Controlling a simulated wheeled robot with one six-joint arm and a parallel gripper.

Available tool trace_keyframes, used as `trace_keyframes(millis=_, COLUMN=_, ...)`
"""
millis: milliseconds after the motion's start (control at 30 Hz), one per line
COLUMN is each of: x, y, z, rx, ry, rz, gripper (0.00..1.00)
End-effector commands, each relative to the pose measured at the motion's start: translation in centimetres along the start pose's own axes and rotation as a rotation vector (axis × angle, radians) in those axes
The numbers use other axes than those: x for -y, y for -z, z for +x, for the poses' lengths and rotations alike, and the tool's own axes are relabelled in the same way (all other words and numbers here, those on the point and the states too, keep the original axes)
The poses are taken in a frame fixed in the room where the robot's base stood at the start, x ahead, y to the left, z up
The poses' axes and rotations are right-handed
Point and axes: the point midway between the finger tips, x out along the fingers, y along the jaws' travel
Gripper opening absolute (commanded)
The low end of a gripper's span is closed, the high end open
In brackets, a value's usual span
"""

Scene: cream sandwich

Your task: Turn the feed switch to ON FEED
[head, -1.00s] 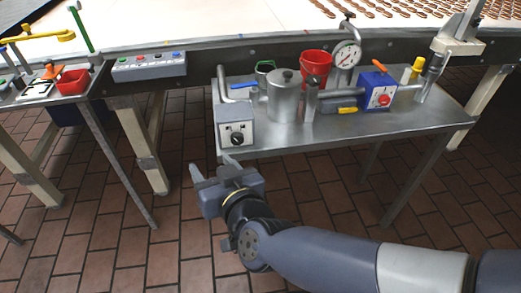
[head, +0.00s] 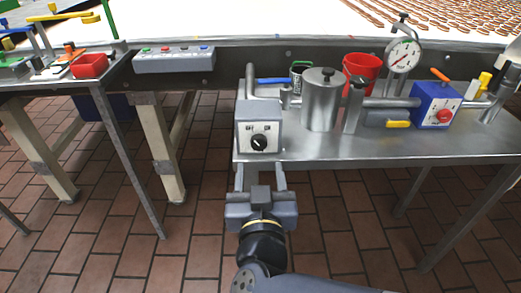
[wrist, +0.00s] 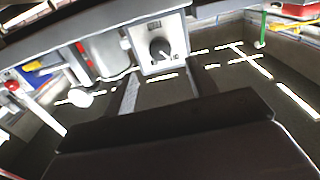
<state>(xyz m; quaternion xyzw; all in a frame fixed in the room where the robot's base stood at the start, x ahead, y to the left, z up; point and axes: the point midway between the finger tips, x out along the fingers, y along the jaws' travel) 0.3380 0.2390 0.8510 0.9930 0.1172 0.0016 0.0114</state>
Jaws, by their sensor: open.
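The feed switch is a grey box (head: 257,114) with a white front plate and a round black knob (head: 259,143). It stands at the front left corner of the steel table. The knob also shows in the wrist view (wrist: 160,48), near the top middle, with a light pointer mark. The plate's labels are too small to read, so I cannot tell which position the knob is at. My gripper (head: 260,171) is open and empty. Its two fingers point at the box from just below and in front of the knob, apart from it.
A grey button panel (head: 174,61) is on the conveyor's side. The tiled floor in front is clear.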

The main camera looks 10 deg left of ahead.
Motion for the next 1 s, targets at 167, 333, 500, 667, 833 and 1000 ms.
trace_keyframes(millis=167, x=-0.2, y=-0.2, z=2.7, rx=0.0, ry=-0.005, rz=0.0, gripper=0.54)
trace_keyframes(millis=333, x=-0.1, y=-0.3, z=5.2, rx=0.0, ry=-0.004, rz=0.002, gripper=0.54)
trace_keyframes(millis=500, x=0.0, y=-0.2, z=7.0, rx=0.0, ry=-0.001, rz=0.002, gripper=0.54)
trace_keyframes(millis=667, x=0.0, y=-0.1, z=7.8, rx=0.001, ry=0.001, rz=0.001, gripper=0.54)
trace_keyframes(millis=833, x=0.0, y=0.0, z=7.8, rx=0.001, ry=0.002, rz=0.001, gripper=0.54)
trace_keyframes(millis=1000, x=0.0, y=0.0, z=7.8, rx=0.0, ry=0.002, rz=0.001, gripper=0.48)
